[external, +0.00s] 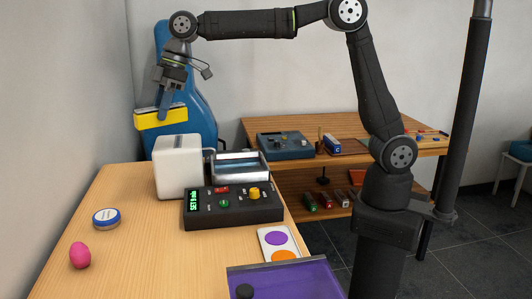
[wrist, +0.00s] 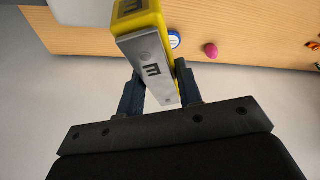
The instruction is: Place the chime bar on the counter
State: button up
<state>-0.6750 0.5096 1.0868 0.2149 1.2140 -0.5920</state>
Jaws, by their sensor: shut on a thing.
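The chime bar (external: 160,117) is a yellow block with a grey metal top marked with a letter. In the wrist view the bar (wrist: 150,62) sits between the two dark fingers of my gripper (wrist: 160,88). My gripper (external: 167,106) is shut on it and holds it in the air, above and beyond the far left end of the counter. The counter (external: 130,195) is a light wooden top in the left of the external view. It also shows in the wrist view (wrist: 245,30), past the bar.
A white box (external: 177,166), a chrome-sided device (external: 240,164) and a black control box (external: 232,207) stand on the counter. A round blue-white tin (external: 106,218) and a pink egg (external: 80,255) lie at left. A blue case (external: 202,115) stands behind. Bare wood surrounds the tin.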

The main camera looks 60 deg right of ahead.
jog(key=s+a+n+g, duration=0.2)
jog(key=s+a+n, duration=0.2)
jog(key=s+a, duration=1.15)
send_over(151, 291)
jog(key=d, duration=0.2)
notch_tip(151, 291, down, 18)
jog(key=shift+a+f, duration=0.1)
jog(key=shift+a, duration=0.05)
jog(key=shift+f, duration=2)
jog(key=shift+f, duration=0.1)
jog(key=o, duration=1)
jog(key=shift+f, duration=0.1)
jog(key=shift+o, duration=0.2)
